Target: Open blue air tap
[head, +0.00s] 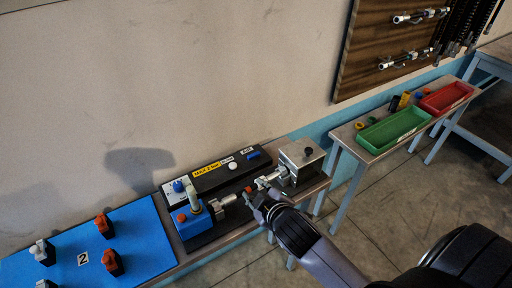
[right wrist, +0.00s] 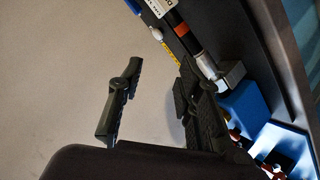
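A small blue lever (head: 253,154), which looks like the air tap, sits at the far right end of a black box (head: 220,172) against the wall, beside a small white label. A blue piece at the top edge of the right wrist view (right wrist: 133,5) appears to be the same lever. My right gripper (head: 258,194) is over the front of the bench, in front of the black box and apart from the lever. In the right wrist view its two fingers (right wrist: 160,88) are spread with nothing between them. My left gripper is out of view.
A blue block with a red button (head: 188,222) and silver fittings (head: 222,202) stand left of my right gripper. A white knob (head: 233,165) sits on the black box. A blue mat (head: 135,225) lies left.

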